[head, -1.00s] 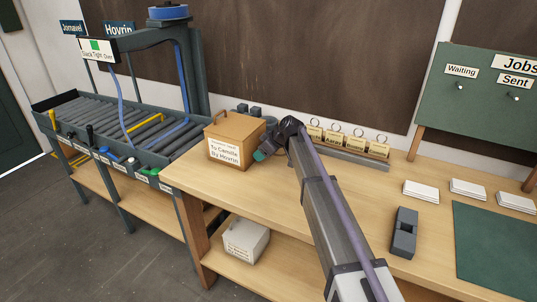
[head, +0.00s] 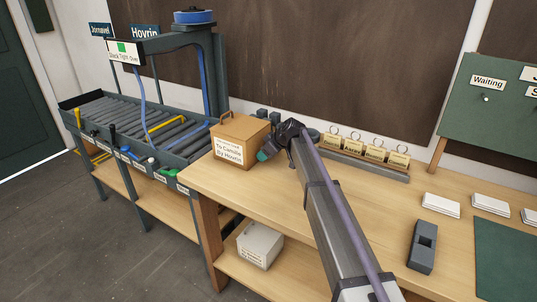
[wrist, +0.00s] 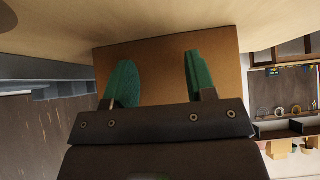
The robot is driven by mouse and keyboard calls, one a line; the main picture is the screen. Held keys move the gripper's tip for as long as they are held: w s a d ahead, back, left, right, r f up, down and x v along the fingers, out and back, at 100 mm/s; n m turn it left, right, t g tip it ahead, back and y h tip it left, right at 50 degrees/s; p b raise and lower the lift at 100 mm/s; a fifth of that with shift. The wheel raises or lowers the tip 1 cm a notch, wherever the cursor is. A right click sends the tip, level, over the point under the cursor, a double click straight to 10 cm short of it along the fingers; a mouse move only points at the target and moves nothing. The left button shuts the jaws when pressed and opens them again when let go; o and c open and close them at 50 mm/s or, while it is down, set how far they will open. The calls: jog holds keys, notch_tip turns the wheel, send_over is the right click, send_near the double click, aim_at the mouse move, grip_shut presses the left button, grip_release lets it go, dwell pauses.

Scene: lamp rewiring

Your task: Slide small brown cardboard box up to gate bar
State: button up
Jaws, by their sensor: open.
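The small brown cardboard box (head: 240,138), with a handle on top and a white label reading "To Camille By Hovrin", stands upright at the left end of the wooden bench, close to the roller conveyor (head: 165,125). My gripper (head: 266,153) is at the box's right side, low over the bench. In the wrist view its two green fingertips (wrist: 157,80) are spread apart, with the brown box (wrist: 160,60) filling the view behind them. Whether they touch the box is hard to tell.
A dark post with a blue reel (head: 194,17) rises behind the conveyor. Small name cards (head: 370,148) stand on a grey rail at the bench's back. A grey block (head: 422,246) and white card stacks lie to the right. A pale box (head: 260,245) sits on the lower shelf.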

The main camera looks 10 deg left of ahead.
jog(key=a, duration=0.2)
jog(key=w+a, duration=0.1)
jog(key=a, duration=0.1)
jog(key=w+a, duration=0.1)
jog(key=a, duration=0.1)
jog(key=shift+w, duration=0.15)
